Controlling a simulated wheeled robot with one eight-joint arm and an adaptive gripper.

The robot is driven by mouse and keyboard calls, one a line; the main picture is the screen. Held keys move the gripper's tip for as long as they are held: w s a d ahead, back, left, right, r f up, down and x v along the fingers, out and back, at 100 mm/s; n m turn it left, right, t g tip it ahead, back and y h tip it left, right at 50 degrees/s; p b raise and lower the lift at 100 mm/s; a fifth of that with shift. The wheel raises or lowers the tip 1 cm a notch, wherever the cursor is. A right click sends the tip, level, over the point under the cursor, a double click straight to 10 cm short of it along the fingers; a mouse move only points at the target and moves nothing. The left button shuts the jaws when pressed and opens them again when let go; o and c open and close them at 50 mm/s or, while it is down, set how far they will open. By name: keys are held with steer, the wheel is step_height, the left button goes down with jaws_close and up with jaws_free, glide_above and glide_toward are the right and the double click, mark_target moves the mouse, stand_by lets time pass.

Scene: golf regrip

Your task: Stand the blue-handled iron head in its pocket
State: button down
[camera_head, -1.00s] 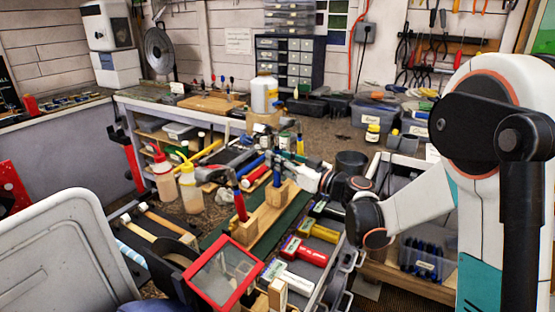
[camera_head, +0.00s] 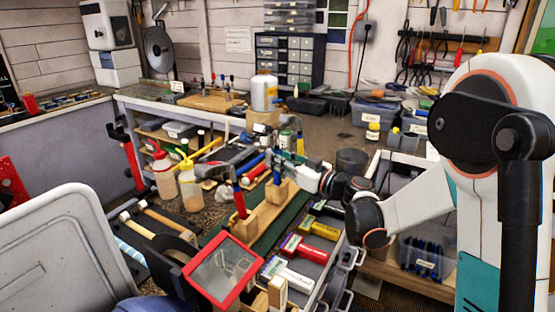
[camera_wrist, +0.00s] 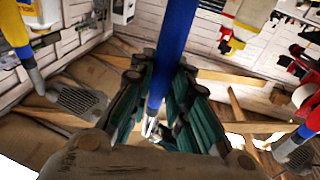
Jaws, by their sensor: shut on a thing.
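The blue-handled iron head (camera_head: 277,168) stands upright in my gripper (camera_head: 281,160), over the far end of a wooden block (camera_head: 262,219). In the wrist view its blue handle (camera_wrist: 174,45) runs down between the dark and green fingers of my gripper (camera_wrist: 158,100), which are shut on it. A small shiny metal end (camera_wrist: 150,127) shows below the blue part. A red-handled tool (camera_head: 239,200) stands at the near end of the block. The pocket and the lower end of the iron head are hidden in the head view, so I cannot tell whether it is seated.
Two squeeze bottles, one (camera_head: 163,176) with a red cap, stand left of the block. A red-framed clear box (camera_head: 225,270) stands in front. A black cup (camera_head: 352,161) stands behind my wrist.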

steer(key=shift+f+b, duration=0.35)
steer(key=shift+f, duration=0.1)
stand_by(0.4)
steer(key=c, duration=1.4)
jaws_free()
steer(key=shift+c, duration=0.2)
steer(key=shift+s, duration=0.1)
steer(key=r+v, duration=0.1)
steer(key=v, duration=1)
steer(key=shift+s+d+f, duration=0.25)
steer(key=shift+d+f, duration=0.1)
steer(key=shift+f, duration=0.2)
steer(key=shift+d, duration=0.15)
steer(key=v, duration=0.8)
steer(key=shift+s+d, duration=0.25)
steer(key=shift+d, duration=0.05)
